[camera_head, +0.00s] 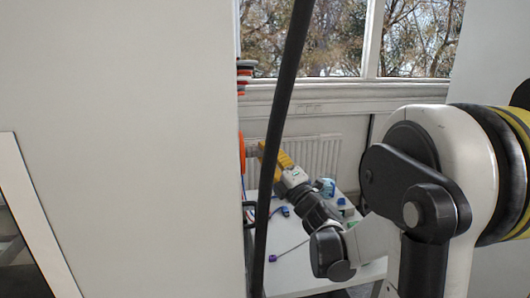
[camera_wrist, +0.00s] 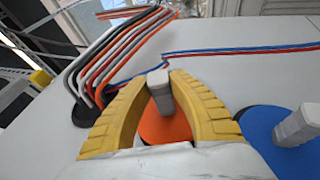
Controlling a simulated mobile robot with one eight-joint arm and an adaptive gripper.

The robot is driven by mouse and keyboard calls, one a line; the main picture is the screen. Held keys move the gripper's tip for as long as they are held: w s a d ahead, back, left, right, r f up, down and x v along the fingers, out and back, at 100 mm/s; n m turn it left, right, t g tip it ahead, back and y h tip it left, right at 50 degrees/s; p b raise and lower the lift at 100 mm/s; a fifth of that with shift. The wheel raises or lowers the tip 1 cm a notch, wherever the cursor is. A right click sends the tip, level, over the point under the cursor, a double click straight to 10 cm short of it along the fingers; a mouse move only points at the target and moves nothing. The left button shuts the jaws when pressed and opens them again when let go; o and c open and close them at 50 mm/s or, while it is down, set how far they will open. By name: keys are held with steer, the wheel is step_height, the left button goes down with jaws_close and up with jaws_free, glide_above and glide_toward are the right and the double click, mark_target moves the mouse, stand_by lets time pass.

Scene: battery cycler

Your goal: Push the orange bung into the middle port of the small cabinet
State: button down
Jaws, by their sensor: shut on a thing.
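The orange bung (camera_wrist: 165,128) is a flat orange disc with a grey grip. My gripper (camera_wrist: 160,84) has its two yellow fingers shut on that grip, one on each side. In the head view my gripper (camera_head: 268,153) reaches to the edge of the tall pale cabinet (camera_head: 120,120), and the bung (camera_head: 242,153) shows as a thin orange sliver there. In the wrist view the bung lies over the pale cabinet face (camera_wrist: 225,85). The middle port is hidden behind it, so I cannot tell how deep it sits.
A blue bung (camera_wrist: 262,124) with a grey grip is on the right of the same face. A black cable entry with grey, orange and black cables (camera_wrist: 105,62) is on the left. Blue and red cables (camera_wrist: 240,50) cross above. A white table (camera_head: 300,265) with small items stands below my arm.

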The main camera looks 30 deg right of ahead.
steer(key=shift+w+a, duration=0.2)
steer(key=shift+a, duration=0.5)
steer(key=shift+w+a, duration=0.2)
steer(key=shift+a, duration=0.5)
stand_by(0.5)
jaws_free()
stand_by(0.4)
steer(key=shift+s, duration=0.15)
steer(key=b+v, duration=0.3)
steer(key=v, duration=0.7)
steer(key=shift+s+f, duration=0.2)
steer(key=shift+s, duration=0.1)
stand_by(0.8)
stand_by(0.4)
